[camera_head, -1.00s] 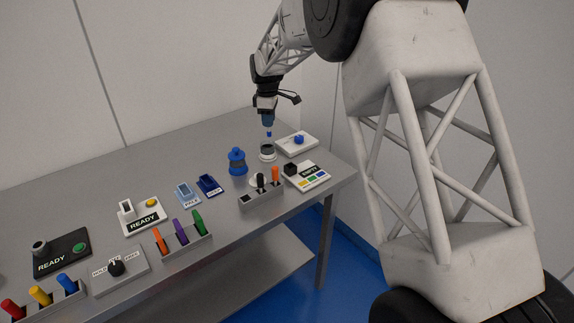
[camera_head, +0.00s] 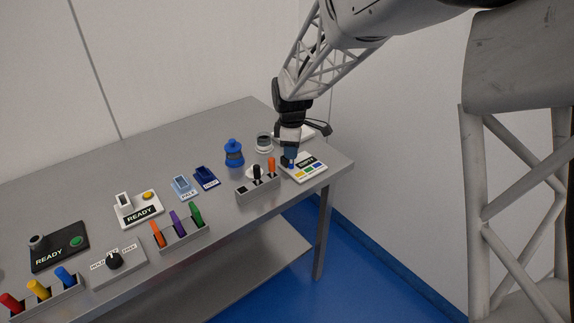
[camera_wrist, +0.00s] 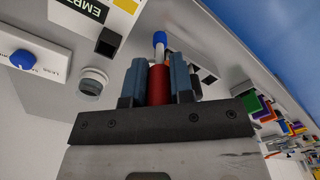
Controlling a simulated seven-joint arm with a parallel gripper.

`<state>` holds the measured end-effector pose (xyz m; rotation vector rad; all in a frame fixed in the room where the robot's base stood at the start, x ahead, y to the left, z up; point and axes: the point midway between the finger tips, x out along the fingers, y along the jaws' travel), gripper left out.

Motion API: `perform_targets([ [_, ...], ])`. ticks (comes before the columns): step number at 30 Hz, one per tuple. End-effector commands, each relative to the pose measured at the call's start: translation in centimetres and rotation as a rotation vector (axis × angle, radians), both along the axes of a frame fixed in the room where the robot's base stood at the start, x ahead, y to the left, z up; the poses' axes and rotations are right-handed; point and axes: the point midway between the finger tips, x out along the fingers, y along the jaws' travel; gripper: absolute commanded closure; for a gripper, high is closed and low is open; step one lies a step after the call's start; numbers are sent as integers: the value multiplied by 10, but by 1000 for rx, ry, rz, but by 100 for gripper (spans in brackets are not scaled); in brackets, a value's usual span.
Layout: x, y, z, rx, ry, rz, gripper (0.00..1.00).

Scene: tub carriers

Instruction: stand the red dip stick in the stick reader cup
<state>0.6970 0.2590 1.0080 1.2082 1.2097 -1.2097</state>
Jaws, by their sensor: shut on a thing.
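My gripper (camera_head: 290,153) is shut on the red dip stick, whose red handle (camera_wrist: 158,85) shows between the fingers in the wrist view. Its pale shaft ends in a blue tip (camera_wrist: 159,40), which points down and also shows below the fingers in the head view (camera_head: 291,166). The stick reader is a white plate with an "EMPTY" label and coloured squares (camera_head: 307,173). Its black square cup (camera_wrist: 107,42) shows in the wrist view, left of the blue tip and apart from it. In the head view my gripper and the tip cover the cup's area.
A grey-rimmed pot (camera_head: 264,142) stands behind the reader, near a blue bottle (camera_head: 234,153). A stick rack (camera_head: 257,188) with a black and an orange stick stands left of the reader. A blue knob (camera_wrist: 22,60) sits on a white plate. The table's edge is close to the reader.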

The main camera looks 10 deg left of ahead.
Motion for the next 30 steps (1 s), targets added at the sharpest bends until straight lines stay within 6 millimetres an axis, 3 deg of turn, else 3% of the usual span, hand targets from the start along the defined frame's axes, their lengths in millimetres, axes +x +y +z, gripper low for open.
perform_targets([
  [6, -36, -20, -8, 0, -1, -1, 100],
  [12, -53, -28, -12, 0, -1, -1, 100],
  [30, -51, -28, -13, 0, -1, 0, 100],
])
